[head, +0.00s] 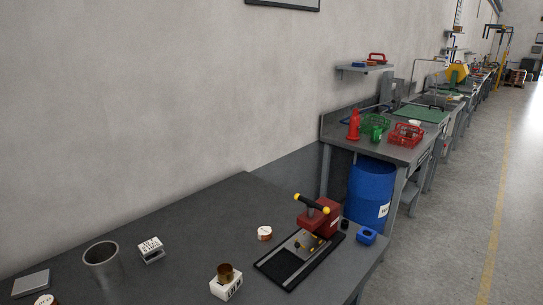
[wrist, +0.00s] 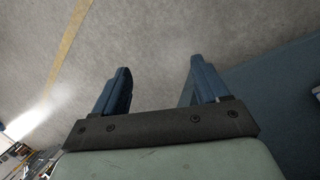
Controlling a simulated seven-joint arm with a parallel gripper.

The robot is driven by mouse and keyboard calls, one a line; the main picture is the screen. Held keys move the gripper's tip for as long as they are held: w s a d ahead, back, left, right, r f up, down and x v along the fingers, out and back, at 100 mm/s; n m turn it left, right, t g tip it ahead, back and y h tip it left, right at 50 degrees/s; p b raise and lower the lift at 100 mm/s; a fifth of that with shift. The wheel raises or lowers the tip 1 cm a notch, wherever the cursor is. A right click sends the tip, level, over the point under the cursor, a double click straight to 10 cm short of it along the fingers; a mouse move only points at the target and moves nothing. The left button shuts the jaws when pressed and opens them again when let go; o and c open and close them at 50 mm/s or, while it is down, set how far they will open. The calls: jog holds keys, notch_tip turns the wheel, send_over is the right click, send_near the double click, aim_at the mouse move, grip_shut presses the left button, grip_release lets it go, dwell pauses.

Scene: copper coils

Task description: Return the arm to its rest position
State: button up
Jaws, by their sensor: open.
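My gripper (wrist: 157,82) shows in the wrist view with its two blue fingers spread wide apart. Nothing is between the fingers; behind them is grey floor. The gripper and arm do not show in the head view. A copper coil (head: 225,273) sits on a white labelled block (head: 226,288) at the front of the dark table in the head view.
The dark table (head: 200,215) also bears a grey cup (head: 102,262), a white labelled block (head: 150,248), a small round piece (head: 264,233), a red press (head: 320,217) and a blue block (head: 366,236). A blue barrel (head: 371,192) stands beyond it. The table's back middle is clear.

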jog(key=s+a+m+g+y, duration=0.1)
jog(key=s+a+g+y, duration=0.1)
jog(key=s+a, duration=1)
jog(key=s+a+m+g+y, duration=0.1)
jog(key=s+a+g, duration=0.3)
jog(key=s+a, duration=0.8)
jog(key=s+m, duration=0.1)
jog(key=s, duration=0.7)
jog(key=shift+a+f+g+y, duration=0.25)
jog(key=shift+f+g+y, duration=0.05)
jog(key=shift+y, duration=0.1)
